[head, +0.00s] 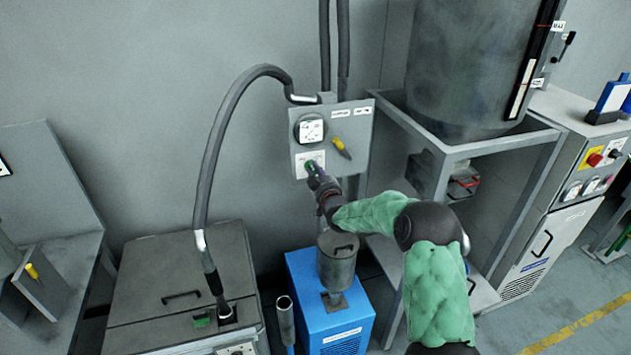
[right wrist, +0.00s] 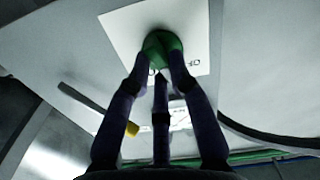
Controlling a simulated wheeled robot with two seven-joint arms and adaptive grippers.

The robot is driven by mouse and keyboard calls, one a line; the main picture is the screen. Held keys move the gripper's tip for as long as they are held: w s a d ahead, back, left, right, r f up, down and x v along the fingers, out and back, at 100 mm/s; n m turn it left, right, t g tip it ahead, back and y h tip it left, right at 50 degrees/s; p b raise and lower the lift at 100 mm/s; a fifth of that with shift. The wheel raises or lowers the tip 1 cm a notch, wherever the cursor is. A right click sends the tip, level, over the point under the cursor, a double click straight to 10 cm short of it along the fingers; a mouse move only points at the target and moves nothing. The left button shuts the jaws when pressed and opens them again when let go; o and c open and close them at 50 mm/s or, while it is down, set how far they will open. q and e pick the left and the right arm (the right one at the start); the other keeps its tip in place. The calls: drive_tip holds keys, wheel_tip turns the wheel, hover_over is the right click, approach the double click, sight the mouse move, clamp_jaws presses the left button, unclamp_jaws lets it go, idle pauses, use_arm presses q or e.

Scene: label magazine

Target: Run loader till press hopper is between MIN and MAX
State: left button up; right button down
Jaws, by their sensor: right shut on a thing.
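My right gripper (head: 315,174) is at the loader's grey wall control box (head: 357,120), with its fingers around a green knob (right wrist: 163,45) on a white plate (right wrist: 122,30). In the head view only a bit of the green knob (head: 309,163) shows beside the fingers. The grey press hopper (head: 460,60) stands at the upper right. Its dark sight strip (head: 530,70) has a MAX label (head: 558,26) above and a MIN label (head: 538,82) below; the material level is too unclear to read. My left gripper is out of view.
A dial (head: 310,130) and a yellow lever (head: 342,148) sit on the same box, close to the gripper. A blue unit (head: 345,325) stands below my right arm. A black hose (head: 208,160) arches to a grey bin (head: 150,260). The hopper's frame (head: 500,145) is right of the arm.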

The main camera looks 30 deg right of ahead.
drive_tip(key=shift+f+m+b, duration=0.2)
drive_tip(key=shift+m+b, duration=2.75)
drive_tip(key=shift+m, duration=0.15)
drive_tip(key=shift+f+m+b, duration=0.15)
drive_tip(key=shift+m+b, duration=2.75)
drive_tip(key=shift+m, duration=0.2)
drive_tip(key=c, duration=1.1)
unclamp_jaws()
drive_tip(key=shift+d, duration=0.1)
drive_tip(key=v, duration=1.2)
